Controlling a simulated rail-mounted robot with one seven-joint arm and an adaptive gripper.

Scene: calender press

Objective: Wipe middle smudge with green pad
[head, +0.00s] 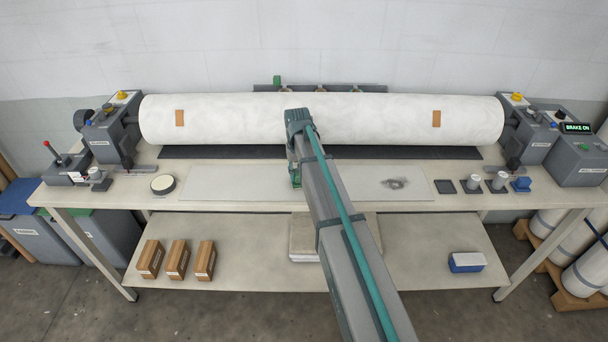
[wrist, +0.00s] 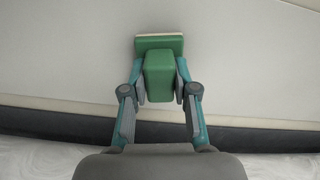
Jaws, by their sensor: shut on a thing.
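In the wrist view my gripper (wrist: 161,92) is shut on the handle block of the green pad (wrist: 160,72). The pad has a flat green plate with a pale edge and hangs over a pale, plain surface; I cannot tell whether it touches. In the head view the pad is mostly hidden by my arm, with a little green (head: 295,177) showing beside it. The pale sheet (head: 235,182) lies along the table's front. A grey smudge (head: 395,183) shows on its right part. My arm hides the sheet's middle; no smudge shows there or on its left part.
A large white roller (head: 230,120) with two tan patches spans the back, above a dark strip (head: 420,152). A round tin (head: 163,184) stands left of the sheet. A dark square (head: 445,187), grey-and-white knobs (head: 473,182) and a blue block (head: 521,184) stand at right.

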